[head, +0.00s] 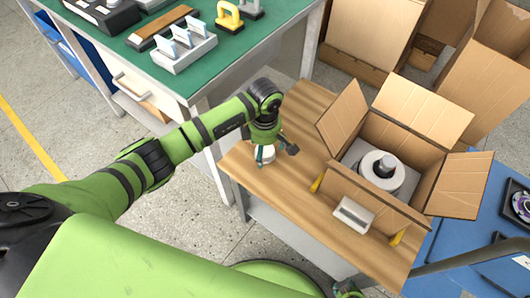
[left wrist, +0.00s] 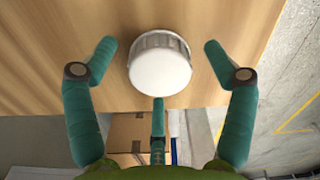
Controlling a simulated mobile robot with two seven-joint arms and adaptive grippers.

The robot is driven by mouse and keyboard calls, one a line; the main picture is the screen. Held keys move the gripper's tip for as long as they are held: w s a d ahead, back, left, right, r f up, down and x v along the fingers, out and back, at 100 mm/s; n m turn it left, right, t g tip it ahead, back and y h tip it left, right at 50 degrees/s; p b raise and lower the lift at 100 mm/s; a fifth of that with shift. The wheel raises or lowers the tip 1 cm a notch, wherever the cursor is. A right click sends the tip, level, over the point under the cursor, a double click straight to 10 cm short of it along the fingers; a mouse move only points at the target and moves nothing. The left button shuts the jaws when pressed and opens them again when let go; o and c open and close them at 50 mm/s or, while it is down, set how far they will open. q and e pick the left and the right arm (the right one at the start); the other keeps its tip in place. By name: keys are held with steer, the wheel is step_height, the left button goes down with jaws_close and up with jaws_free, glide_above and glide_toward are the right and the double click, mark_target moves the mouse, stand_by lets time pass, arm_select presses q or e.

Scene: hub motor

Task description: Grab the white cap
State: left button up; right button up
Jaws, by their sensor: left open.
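The white cap (left wrist: 160,70) is round with a ribbed grey-white rim and sits on the wooden table (left wrist: 60,40). In the head view the cap (head: 266,154) is near the table's left end, partly hidden by my left gripper. My left gripper (head: 268,148) is above the cap, pointing down. In the left wrist view my left gripper (left wrist: 160,68) is open, with one finger to the left of the cap, one to the right and a third below it. The fingers look apart from the cap.
An open cardboard box (head: 455,185) with a hub motor (head: 382,172) inside stands on the table's right part. A small grey-white block (head: 353,215) lies in front of it. A green-topped workbench (head: 140,65) with tools stands behind on the left. The table's middle is clear.

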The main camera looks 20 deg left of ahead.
arm_select(q)
steer(key=c, duration=0.9)
steer(key=shift+r, duration=0.1)
steer(key=shift+c, duration=0.2)
